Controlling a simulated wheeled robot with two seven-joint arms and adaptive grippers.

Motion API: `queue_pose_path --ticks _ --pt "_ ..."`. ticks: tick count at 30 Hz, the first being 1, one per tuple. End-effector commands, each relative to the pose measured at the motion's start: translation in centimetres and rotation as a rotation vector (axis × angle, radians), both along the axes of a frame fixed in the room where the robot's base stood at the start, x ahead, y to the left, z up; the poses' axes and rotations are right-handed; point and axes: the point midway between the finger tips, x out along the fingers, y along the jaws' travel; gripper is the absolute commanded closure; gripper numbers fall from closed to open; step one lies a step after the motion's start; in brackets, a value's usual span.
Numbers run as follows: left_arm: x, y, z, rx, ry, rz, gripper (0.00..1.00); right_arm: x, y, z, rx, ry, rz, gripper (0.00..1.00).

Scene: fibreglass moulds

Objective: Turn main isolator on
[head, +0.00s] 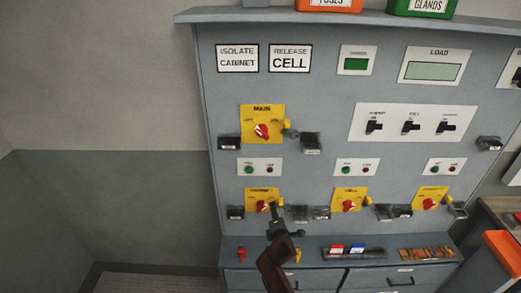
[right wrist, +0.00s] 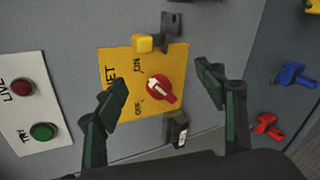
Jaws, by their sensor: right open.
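The main isolator is a red rotary knob (head: 262,131) on a yellow plate (head: 262,113) marked MAIN, upper left on the grey panel. Its exact setting is too small to read. My right gripper (head: 275,207) is below it, in front of the lower-left yellow plate. In the right wrist view, that lower plate (right wrist: 115,62) has a title ending in NET and ON and OFF marks. My right gripper (right wrist: 163,80) is open and empty, its dark green fingers on either side of the lower red knob (right wrist: 160,89). Contact is not visible. My left gripper is not in view.
Small dark blocks (head: 311,144) jut from the panel beside the plates. Other yellow plates with red knobs (head: 348,205) stand along the lower row. A ledge below holds a tray with red and blue items (head: 337,249). The wall at left is clear.

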Motion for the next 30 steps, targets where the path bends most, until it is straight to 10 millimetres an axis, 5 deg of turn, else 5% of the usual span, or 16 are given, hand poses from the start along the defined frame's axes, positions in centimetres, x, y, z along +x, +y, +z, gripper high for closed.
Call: queue_pose_path --ticks 1,6,9,12,17,30 --pt "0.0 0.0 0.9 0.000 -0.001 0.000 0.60 1.2 1.7 6.8 -0.060 -0.078 0.030 0.36" --pt "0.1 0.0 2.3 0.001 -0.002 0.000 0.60 1.8 5.0 23.5 -0.281 -0.277 0.075 0.36" --pt "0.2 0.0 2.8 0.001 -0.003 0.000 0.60 1.0 6.1 30.3 -0.374 -0.357 0.076 0.36" --pt "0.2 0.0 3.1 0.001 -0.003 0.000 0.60 0.3 6.6 34.5 -0.433 -0.406 0.072 0.36" --pt "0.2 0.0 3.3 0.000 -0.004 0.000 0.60 0.2 6.9 36.9 -0.471 -0.433 0.068 0.36" --pt "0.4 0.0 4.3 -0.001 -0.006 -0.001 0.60 6.2 6.9 36.8 -0.473 -0.432 0.068 0.36"
